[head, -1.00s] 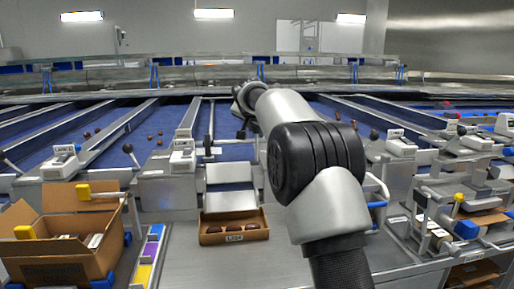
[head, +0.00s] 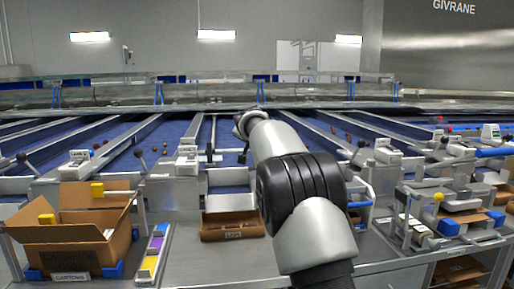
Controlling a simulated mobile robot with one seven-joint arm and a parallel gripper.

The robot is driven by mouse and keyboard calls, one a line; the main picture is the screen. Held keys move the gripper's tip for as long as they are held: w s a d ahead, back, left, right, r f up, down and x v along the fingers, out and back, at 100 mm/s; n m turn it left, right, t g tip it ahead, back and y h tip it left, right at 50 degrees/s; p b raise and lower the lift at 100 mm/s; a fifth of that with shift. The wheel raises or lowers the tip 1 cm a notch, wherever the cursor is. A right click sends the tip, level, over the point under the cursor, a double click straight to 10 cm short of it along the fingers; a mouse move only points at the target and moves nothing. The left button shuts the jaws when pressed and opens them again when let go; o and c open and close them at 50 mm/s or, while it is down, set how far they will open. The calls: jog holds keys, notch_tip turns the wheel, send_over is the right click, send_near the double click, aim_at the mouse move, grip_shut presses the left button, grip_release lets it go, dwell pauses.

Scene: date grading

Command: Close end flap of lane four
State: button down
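A lane end (head: 231,180) in the middle has blue belt showing above a pale metal plate (head: 231,203), directly behind a small open carton (head: 233,226). The carton's label is too small to read surely, and I cannot tell which lane is lane four. Slim levers with dark knobs, one at the left of this lane end (head: 210,150), rise near it. My arm reaches forward from the lower right. Its far end, with my gripper (head: 243,132), is above the lane beyond the plate. The fingers are too small and partly hidden to show whether they are open.
A large open cardboard box (head: 75,245) stands at the left, beside a tray of coloured strips (head: 153,252). A metal stand with a yellow knob and blue block (head: 449,228) is at the right. Metal dividers separate the blue lanes. Some bare metal counter lies before the small carton.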

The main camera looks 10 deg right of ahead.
jog(key=shift+s+f, duration=0.1)
jog(key=shift+f, duration=0.3)
jog(key=c, duration=1.4)
grip_release()
jog(key=shift+c, duration=0.2)
jog(key=shift+r, duration=0.15)
jog(key=shift+s+a+r, duration=0.1)
jog(key=shift+s+r, duration=0.15)
jog(key=v, duration=1.6)
jog(key=shift+s+b, duration=0.3)
jog(key=shift+s, duration=0.1)
jog(key=shift+r, duration=0.1)
